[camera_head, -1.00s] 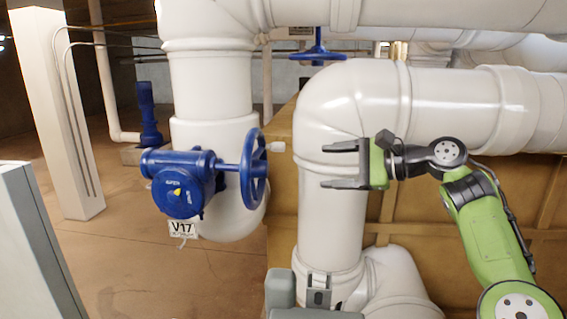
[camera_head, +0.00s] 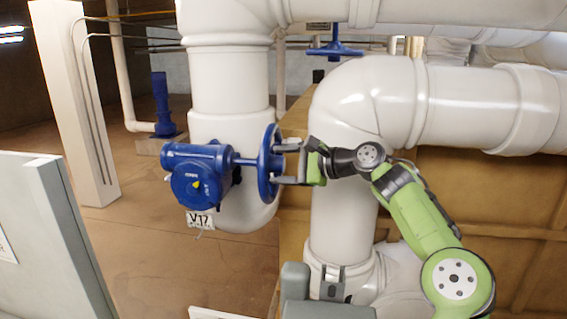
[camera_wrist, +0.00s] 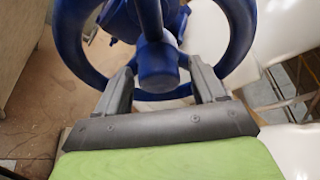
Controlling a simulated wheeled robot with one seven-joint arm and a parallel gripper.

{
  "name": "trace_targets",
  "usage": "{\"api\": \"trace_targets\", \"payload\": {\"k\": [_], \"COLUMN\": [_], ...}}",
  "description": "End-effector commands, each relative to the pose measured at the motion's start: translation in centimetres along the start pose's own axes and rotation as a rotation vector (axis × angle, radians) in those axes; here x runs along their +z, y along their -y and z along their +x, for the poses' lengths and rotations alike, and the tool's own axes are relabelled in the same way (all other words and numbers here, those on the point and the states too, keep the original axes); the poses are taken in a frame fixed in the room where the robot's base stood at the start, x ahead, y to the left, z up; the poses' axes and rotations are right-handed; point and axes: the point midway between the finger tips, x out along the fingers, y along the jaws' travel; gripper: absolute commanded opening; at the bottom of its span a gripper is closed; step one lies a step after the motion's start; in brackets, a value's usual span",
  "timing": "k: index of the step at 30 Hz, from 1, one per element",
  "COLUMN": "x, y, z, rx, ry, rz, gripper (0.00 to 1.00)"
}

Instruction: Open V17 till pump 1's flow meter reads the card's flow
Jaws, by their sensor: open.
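The blue valve V17 (camera_head: 200,175) sits on a white vertical pipe, with its tag (camera_head: 200,220) reading V17 hanging below the body. Its blue handwheel (camera_head: 268,163) faces right toward my gripper (camera_head: 286,163). In the wrist view the handwheel (camera_wrist: 72,45) fills the top, with its hub (camera_wrist: 157,65) between the fingers of my gripper (camera_wrist: 165,80). The fingers are apart, one on each side of the hub, at the wheel's lower rim. I cannot tell whether they touch it. The flow meter's reading and the card's text are not legible in these views.
Large white pipes (camera_head: 460,105) run behind and above my arm. A second blue handwheel (camera_head: 334,50) is at the upper middle. A grey-white cabinet or panel (camera_head: 60,230) stands at the lower left. The brown floor (camera_head: 150,260) between it and the valve is clear.

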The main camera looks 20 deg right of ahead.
Motion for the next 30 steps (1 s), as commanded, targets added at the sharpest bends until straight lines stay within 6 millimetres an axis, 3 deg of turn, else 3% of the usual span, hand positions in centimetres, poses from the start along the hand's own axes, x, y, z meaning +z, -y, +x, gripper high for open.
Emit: {"api": "trace_targets", "payload": {"k": [5, 18, 30], "x": [-0.06, -0.05, -0.23], "y": [-0.05, -0.09, -0.33], "z": [-0.03, -0.04, 0.01], "rx": [-0.001, 0.001, -0.034], "ry": [0.0, 0.001, 0.0], "rz": [0.0, 0.0, -0.084], "gripper": [0.66, 0.0, 0.0]}}
